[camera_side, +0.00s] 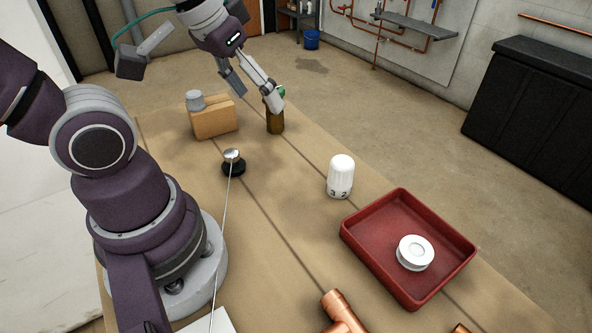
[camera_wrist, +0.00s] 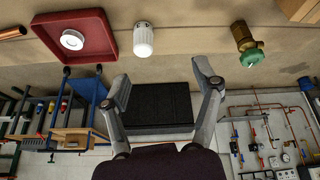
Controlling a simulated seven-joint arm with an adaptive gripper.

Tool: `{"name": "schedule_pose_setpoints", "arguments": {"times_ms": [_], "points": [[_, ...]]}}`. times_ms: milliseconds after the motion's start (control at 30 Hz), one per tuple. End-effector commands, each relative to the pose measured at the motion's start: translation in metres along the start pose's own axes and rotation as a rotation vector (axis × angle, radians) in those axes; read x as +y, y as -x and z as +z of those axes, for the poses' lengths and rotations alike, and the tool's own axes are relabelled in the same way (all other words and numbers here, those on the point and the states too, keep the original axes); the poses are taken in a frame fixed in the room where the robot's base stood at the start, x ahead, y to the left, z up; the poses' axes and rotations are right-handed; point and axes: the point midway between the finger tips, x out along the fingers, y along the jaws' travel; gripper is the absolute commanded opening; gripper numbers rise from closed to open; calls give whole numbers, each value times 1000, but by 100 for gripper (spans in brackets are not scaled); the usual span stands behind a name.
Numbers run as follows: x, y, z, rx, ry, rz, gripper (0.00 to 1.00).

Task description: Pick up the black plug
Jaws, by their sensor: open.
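The black plug (camera_side: 233,168) sits on the wooden table in the side view, left of the table's middle. It is a low black disc with a shiny metal knob on top, and a thin pale line runs from it toward the front edge. My gripper (camera_side: 256,93) is open and empty, above the far part of the table, beyond the plug and apart from it. In the wrist view my gripper (camera_wrist: 165,84) shows two spread fingers with nothing between them. The plug is not seen in the wrist view.
A brass valve with a green cap (camera_side: 275,119) stands close by my right-hand finger. A tan block (camera_side: 214,119) with a grey piece stands left of it. A white thermostat head (camera_side: 340,177), a red tray (camera_side: 375,256) holding a white roll (camera_side: 415,252), and a copper fitting (camera_side: 343,313) lie rightward.

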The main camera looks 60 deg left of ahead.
Motion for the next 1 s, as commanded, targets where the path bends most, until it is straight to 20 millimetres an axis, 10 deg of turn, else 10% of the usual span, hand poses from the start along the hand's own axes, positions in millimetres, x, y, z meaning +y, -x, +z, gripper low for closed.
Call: {"name": "schedule_pose_setpoints", "arguments": {"times_ms": [200,400,1000], "points": [[-78,-47,-13,-201,898,-207,65],[-130,-77,3,-278,1424,-350,65],[-137,-165,48,-292,1500,-375,65]]}}
